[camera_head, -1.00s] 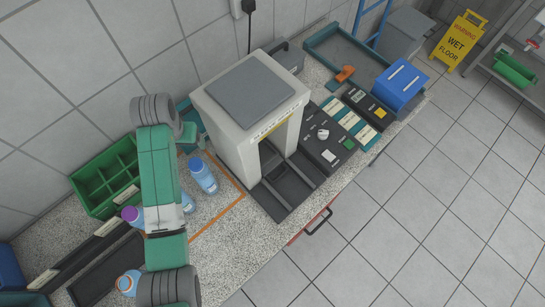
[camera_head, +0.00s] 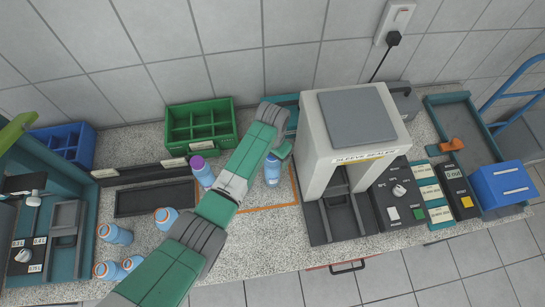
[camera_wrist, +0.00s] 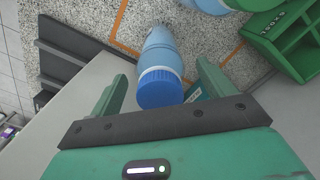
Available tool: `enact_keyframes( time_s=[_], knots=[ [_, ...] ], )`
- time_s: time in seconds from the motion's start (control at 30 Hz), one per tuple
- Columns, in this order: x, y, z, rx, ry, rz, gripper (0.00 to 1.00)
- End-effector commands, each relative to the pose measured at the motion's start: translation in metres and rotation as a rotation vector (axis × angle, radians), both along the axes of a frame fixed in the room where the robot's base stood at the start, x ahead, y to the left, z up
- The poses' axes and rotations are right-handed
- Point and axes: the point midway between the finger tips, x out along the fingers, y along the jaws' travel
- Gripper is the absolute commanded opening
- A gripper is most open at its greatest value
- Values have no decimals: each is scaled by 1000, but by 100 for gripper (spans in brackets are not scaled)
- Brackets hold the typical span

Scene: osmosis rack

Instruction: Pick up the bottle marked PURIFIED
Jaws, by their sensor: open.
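A light-blue bottle with a ribbed blue cap (camera_wrist: 160,85) lies between the two green fingers of my gripper (camera_wrist: 162,72) in the wrist view. The fingers are spread, with a gap on each side of the cap. No marking can be read on this bottle. In the head view, a blue bottle (camera_head: 272,172) stands just under the end of my arm, where the fingers are hard to make out. A purple-capped bottle (camera_head: 201,172) stands left of my arm. I cannot read PURIFIED on any bottle.
A green divided crate (camera_head: 200,143) stands behind the bottles. The sleeve sealer (camera_head: 350,130) stands close on the right, with control panels and a blue box (camera_head: 503,188) beyond. A shallow dark tray (camera_head: 155,201) lies left. An orange line (camera_head: 265,208) marks the counter.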

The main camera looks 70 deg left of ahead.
Motion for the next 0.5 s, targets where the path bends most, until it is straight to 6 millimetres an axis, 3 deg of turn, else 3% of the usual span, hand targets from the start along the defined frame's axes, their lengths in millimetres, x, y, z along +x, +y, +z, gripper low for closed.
enact_keyframes(
  time_s=[0.17,0.5],
  knots=[
    [0,0,0,1,-1,0,81],
    [0,0,0,1,-1,0,16]
  ],
)
